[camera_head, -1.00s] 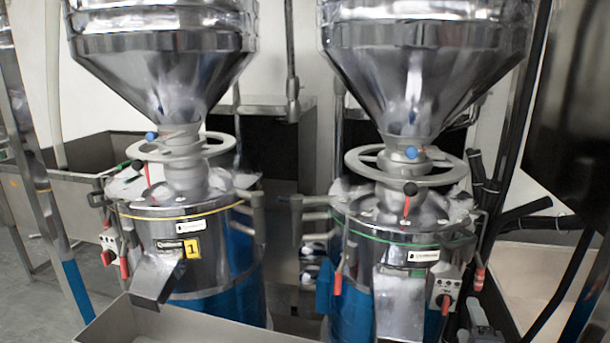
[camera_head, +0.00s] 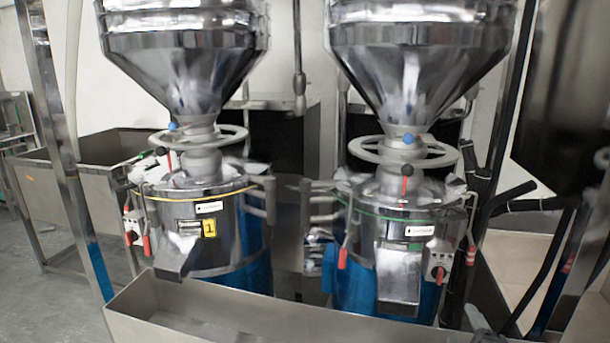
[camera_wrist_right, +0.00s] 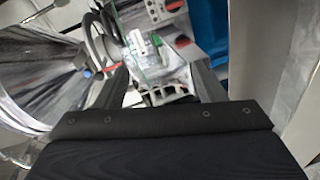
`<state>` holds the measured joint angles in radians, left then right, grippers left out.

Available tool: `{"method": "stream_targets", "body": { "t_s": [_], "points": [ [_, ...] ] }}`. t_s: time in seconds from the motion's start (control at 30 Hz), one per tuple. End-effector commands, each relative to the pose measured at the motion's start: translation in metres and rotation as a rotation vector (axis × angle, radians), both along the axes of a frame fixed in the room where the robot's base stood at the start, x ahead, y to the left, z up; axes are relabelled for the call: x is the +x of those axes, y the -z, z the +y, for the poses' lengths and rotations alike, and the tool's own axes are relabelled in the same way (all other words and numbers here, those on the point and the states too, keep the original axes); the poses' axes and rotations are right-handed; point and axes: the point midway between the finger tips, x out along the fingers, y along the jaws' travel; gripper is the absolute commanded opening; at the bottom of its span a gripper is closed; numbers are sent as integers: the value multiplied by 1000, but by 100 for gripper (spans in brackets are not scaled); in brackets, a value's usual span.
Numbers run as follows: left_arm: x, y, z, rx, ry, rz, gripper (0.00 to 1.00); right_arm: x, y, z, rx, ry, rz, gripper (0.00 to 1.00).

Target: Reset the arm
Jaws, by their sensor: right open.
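My right gripper (camera_wrist_right: 160,76) is open in the right wrist view, with its two dark fingers apart and nothing held between them. Beyond the fingers, that view shows a tilted picture of a grinder with its handwheel (camera_wrist_right: 98,38). The left grinder (camera_head: 225,235) has a yellow band and a yellow label "1"; the right one has a green band. My left gripper is not in view.
Steel hoppers (camera_head: 185,60) and (camera_head: 415,60) stand above the grinders. A long metal trough (camera_head: 230,315) runs across the front. Another steel bin (camera_head: 85,165) stands at the left. Black hoses (camera_head: 520,205) and a slanted post are at the right. Open floor shows at the lower left.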

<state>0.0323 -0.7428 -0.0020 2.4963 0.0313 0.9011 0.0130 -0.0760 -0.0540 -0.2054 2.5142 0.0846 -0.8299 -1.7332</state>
Motion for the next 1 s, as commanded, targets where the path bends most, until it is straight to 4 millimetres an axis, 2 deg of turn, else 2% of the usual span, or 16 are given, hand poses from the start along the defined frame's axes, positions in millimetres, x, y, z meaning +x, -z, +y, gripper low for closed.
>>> {"method": "stream_targets", "body": {
  "t_s": [0.17,0.37,0.47,0.6,0.8,1.0],
  "points": [
    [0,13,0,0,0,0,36,-9,18,10,215,-29,62,64],
    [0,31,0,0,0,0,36,-31,44,28,553,-43,195,64],
    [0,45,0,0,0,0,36,-53,63,41,784,-17,306,64],
    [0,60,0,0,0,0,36,-93,87,59,1082,81,484,64],
    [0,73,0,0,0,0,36,-138,109,72,1320,247,655,64],
    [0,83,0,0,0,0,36,-175,125,79,1465,418,769,64]
  ]
}}
